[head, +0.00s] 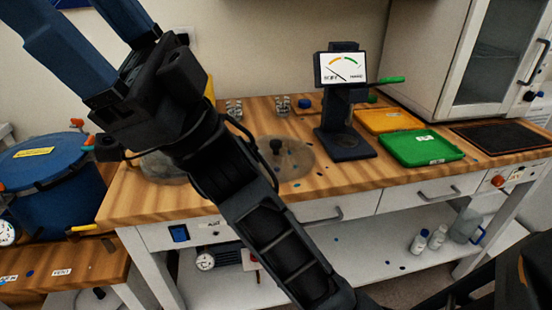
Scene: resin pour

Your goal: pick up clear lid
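The clear lid (296,158) is a see-through round disc with a black knob in its middle. It lies flat on the wooden bench top, left of the dial stand, and my arm hides part of its left side. My gripper (72,12) is raised at the upper left of the head view, well away from the lid.
A blue pot (48,182) with orange-tipped clamps stands at the left. The dial stand (345,140), green tray (420,148), orange tray (388,120), small glasses (283,104) and black mat (505,135) are on the bench (350,178). A greyish round thing (158,168) is partly hidden behind my arm.

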